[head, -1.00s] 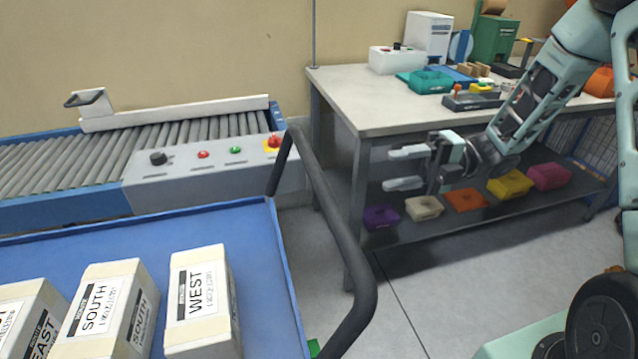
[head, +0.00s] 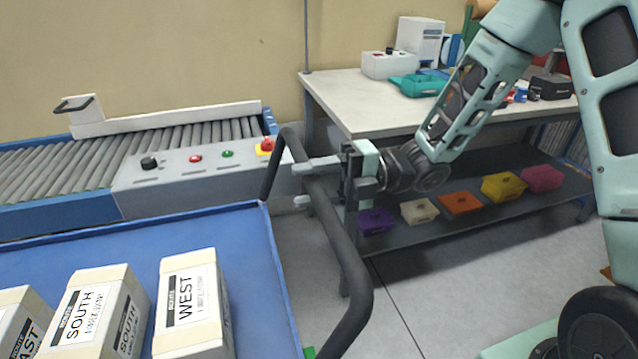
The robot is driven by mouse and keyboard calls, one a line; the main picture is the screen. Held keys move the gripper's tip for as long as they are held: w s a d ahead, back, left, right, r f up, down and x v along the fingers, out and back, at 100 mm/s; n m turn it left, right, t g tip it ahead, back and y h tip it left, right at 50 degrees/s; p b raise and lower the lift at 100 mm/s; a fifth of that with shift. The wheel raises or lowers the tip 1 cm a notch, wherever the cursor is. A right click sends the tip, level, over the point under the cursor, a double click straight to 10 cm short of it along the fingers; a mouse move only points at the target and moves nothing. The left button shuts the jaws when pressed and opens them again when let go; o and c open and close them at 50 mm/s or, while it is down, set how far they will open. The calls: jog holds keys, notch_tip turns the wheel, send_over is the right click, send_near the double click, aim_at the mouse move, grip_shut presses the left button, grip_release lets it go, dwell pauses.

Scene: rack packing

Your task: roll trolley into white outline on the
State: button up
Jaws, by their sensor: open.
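The trolley (head: 150,243) has a blue deck and a dark grey tubular push handle (head: 343,250) on its right side. It stands at the lower left, in front of the conveyor. It carries cream boxes labelled WEST (head: 194,303), SOUTH (head: 97,312) and one partly cut off ending in AST (head: 18,318). My gripper (head: 303,184) is open and points left at the handle's upper part. Its fingertips overlap the handle in the picture; I cannot tell whether they touch it. No white floor outline is in view.
A roller conveyor (head: 60,165) with a grey button panel (head: 195,178) stands behind the trolley.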

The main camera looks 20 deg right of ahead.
grip_shut()
jog(key=shift+f, duration=0.15)
dwell(1.2)
